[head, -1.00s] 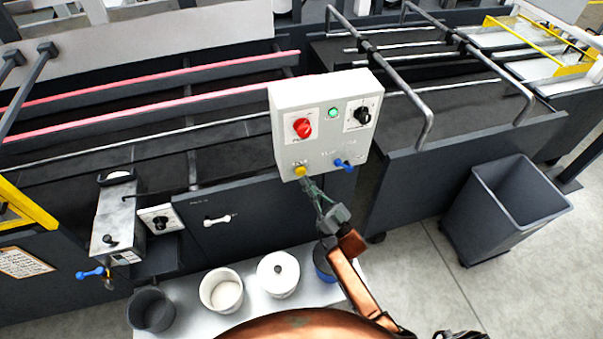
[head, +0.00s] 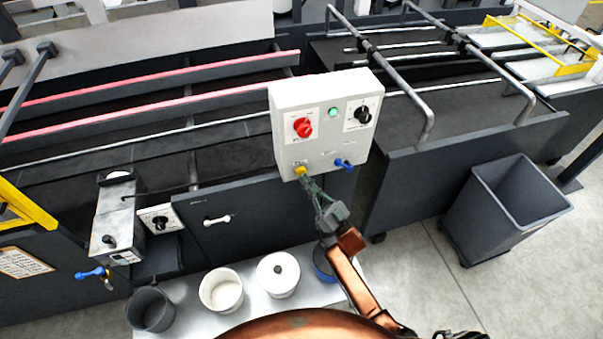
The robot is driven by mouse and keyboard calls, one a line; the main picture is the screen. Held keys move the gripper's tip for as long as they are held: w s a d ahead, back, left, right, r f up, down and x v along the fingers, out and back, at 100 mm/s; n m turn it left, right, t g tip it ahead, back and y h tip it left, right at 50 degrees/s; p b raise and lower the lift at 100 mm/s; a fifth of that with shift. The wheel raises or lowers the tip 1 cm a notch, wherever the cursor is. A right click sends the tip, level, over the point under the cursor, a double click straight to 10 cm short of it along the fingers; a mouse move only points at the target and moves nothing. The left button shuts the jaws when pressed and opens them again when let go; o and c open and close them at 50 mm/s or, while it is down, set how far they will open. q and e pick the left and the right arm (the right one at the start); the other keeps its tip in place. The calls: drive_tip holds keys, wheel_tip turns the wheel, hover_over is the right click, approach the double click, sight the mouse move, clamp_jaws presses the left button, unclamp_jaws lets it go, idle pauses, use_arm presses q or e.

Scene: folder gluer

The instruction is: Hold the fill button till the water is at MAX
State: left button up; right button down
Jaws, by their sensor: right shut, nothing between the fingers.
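A white control box (head: 326,125) faces me in the middle of the head view. A yellow button (head: 300,170), which I take for the fill button, sits at its lower left. My right gripper (head: 305,181) is shut and empty, its fingertips at the button's lower edge. I cannot tell whether they touch it or whether it is pressed in. I make out no water level or MAX mark, and the box's small labels are unreadable. My left gripper is not in view.
Below, a pale shelf (head: 183,290) holds several pots. A dark bin (head: 512,200) stands on the floor at right.

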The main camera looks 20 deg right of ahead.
drive_tip(key=shift+w, duration=0.55)
idle(0.8)
drive_tip(key=shift+s, duration=0.2)
idle(2.0)
drive_tip(key=shift+s+p, duration=0.3)
drive_tip(key=shift+s, duration=0.45)
drive_tip(key=shift+s, duration=0.1)
drive_tip(key=s+p, duration=0.2)
drive_tip(key=s, duration=0.3)
drive_tip(key=shift+d, duration=0.1)
drive_tip(key=shift+w, duration=0.1)
idle(0.3)
